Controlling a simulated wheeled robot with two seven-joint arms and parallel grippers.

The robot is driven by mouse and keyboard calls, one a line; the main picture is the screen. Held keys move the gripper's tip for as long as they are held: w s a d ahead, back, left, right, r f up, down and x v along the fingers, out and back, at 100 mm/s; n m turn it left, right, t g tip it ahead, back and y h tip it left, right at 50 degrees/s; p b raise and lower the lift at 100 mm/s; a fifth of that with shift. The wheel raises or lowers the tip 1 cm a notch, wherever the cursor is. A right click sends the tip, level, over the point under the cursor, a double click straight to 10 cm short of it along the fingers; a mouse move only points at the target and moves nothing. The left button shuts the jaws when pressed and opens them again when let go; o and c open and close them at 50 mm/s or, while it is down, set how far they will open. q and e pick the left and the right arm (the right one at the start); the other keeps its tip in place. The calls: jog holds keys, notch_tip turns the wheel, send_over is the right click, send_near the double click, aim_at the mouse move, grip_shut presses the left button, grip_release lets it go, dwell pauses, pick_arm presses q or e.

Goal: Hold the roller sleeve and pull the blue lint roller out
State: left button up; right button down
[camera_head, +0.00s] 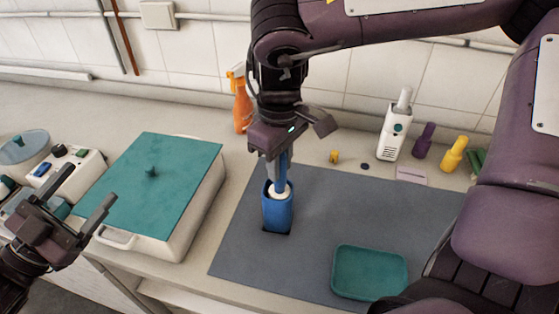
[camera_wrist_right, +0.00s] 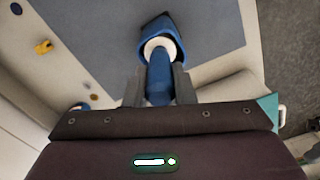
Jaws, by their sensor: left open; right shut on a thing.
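The blue roller sleeve (camera_head: 278,212) stands upright on the grey mat. The lint roller's white roll (camera_head: 280,191) shows at the sleeve's mouth, with its blue handle (camera_head: 283,165) rising above. My right gripper (camera_head: 277,170) is above the sleeve, shut on the blue handle. In the right wrist view, the handle (camera_wrist_right: 158,80) sits between the fingers, and the white roll (camera_wrist_right: 160,47) is partly inside the sleeve (camera_wrist_right: 166,24). My left gripper (camera_head: 87,192) is open and empty at the left, apart from the sleeve. The roll's lower end is hidden.
A white box with a teal lid (camera_head: 165,170) stands between my left gripper and the sleeve. A teal tray (camera_head: 368,272) lies on the mat (camera_head: 330,215) at front right. An orange spray bottle (camera_head: 240,105), white device (camera_head: 393,135) and purple and yellow bottles (camera_head: 454,154) stand at the back.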

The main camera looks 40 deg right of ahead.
pick_arm(q)
jog(key=s+d+f+m+g+y, duration=0.1)
jog(key=s+d+f+m+g, duration=0.15)
jog(key=s+d+g, duration=0.55)
jog(key=s+d+f+m+g, duration=0.1)
jog(key=s+d+f+g, duration=0.2)
jog(key=s+d, duration=0.55)
jog(key=n+t+y, duration=0.2)
jog(key=n+y, duration=0.1)
jog(key=y, duration=0.3)
send_near(276, 214)
jog(key=f, duration=0.1)
jog(key=w+d+f, duration=0.1)
jog(key=shift+w+d+f, duration=0.25)
jog(key=shift+d+f, duration=0.05)
jog(key=shift+f, duration=0.05)
jog(key=shift+w+f, duration=0.25)
jog(key=shift+f, duration=0.1)
jog(key=shift+x, duration=5)
jog(key=shift+o, duration=0.3)
jog(key=shift+a+f, duration=0.1)
jog(key=shift+f, duration=0.05)
jog(key=shift+c, duration=1)
jog(key=o, duration=0.7)
